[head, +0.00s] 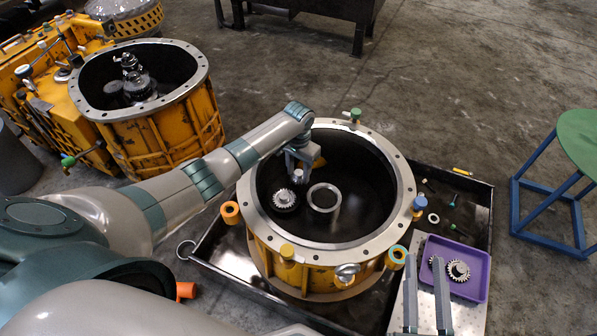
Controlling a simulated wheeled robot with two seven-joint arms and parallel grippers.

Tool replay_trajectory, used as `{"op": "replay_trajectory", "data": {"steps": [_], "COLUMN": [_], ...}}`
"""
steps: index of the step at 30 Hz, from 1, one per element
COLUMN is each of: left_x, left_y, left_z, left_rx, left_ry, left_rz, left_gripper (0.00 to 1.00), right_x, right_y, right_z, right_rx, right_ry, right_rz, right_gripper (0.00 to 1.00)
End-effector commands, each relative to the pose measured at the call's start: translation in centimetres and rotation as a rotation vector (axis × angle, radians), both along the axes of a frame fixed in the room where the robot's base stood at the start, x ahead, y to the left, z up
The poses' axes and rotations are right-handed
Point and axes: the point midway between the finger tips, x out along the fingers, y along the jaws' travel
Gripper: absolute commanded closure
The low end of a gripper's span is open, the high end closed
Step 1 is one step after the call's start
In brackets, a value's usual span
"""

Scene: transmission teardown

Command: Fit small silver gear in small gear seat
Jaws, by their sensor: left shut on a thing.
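My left gripper (299,172) reaches down into the round yellow housing (262,262) from above. It is shut on a small silver piece (298,177), which looks like the small silver gear; the fingers hide part of it. Just below and left of it, a silver toothed gear (285,197) sits on a dark round base on the housing floor. A pale ring (323,197) lies right of that gear; I cannot tell which feature is the small gear seat. My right gripper (426,262) is at the lower right, its two long fingers parallel and apart, over the purple tray (478,262).
A silver gear (458,270) lies in the purple tray, with another partly hidden by a finger. The housing's bolted rim (397,170) surrounds my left gripper. Small loose parts lie in the black drip tray (478,200). A second housing (170,125) and a green-topped stool (580,140) stand apart.

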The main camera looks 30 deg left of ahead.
Motion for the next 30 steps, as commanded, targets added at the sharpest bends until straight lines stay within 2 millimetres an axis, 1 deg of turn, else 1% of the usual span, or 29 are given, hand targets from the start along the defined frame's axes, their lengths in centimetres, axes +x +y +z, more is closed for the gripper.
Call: {"op": "replay_trajectory", "data": {"steps": [6,20,30], "left_x": [0.1,0.0,-0.1], "left_y": [0.0,0.0,-0.1], "left_z": [-0.1,-0.1,0.0], "left_rx": [0.000,0.000,-0.001], "left_ry": [-0.001,-0.001,0.000], "left_rz": [0.000,0.000,0.000], "left_gripper": [0.92,0.92,0.92], "right_x": [-0.3,-0.3,-0.3], "right_y": [0.1,0.1,0.1], "right_z": [0.9,1.1,1.8], "right_rx": [0.016,0.017,0.017], "right_ry": [-0.047,-0.050,-0.049], "right_rz": [0.000,-0.001,-0.001], "right_gripper": [0.69,0.69,0.69]}}
